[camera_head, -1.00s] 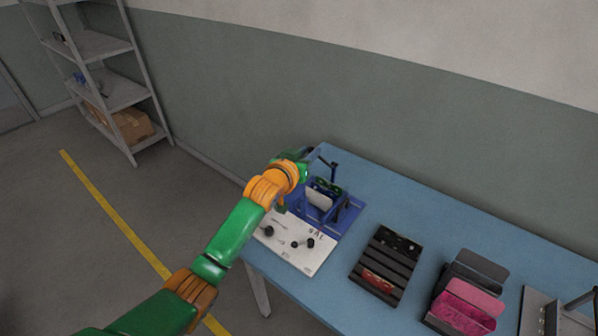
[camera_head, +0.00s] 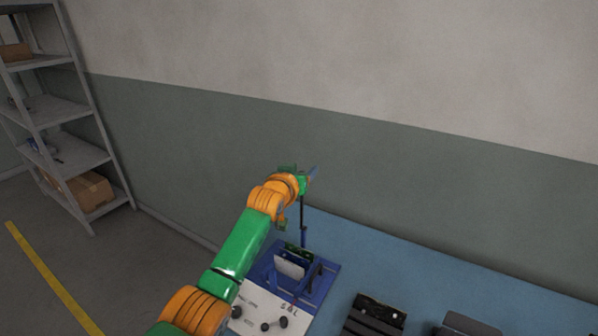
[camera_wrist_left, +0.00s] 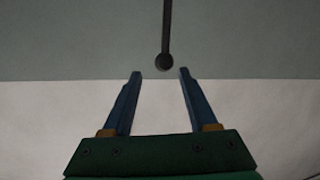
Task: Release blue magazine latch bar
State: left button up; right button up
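The blue magazine (camera_head: 318,283) stands on the table, holding a pale panel and a green board. Its dark latch bar (camera_head: 302,213) stands upright at the back, rising toward my left gripper (camera_head: 312,172). In the left wrist view, the latch bar (camera_wrist_left: 166,30) comes in from the top and ends in a round dark tip just beyond my gripper's fingertips (camera_wrist_left: 161,72). The two blue fingers are spread, with nothing seen between them. My right gripper is in neither view.
A white board (camera_head: 262,312) with dark knobs lies in front of the magazine. A black slotted tray (camera_head: 375,318) is to the right on the blue table (camera_head: 400,262). The wall is behind, and a grey shelf (camera_head: 62,115) stands far left.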

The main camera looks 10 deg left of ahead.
pick_arm(q)
jog(key=v, duration=0.7)
jog(key=shift+s+b, duration=0.15)
jog(key=shift+b, duration=0.2)
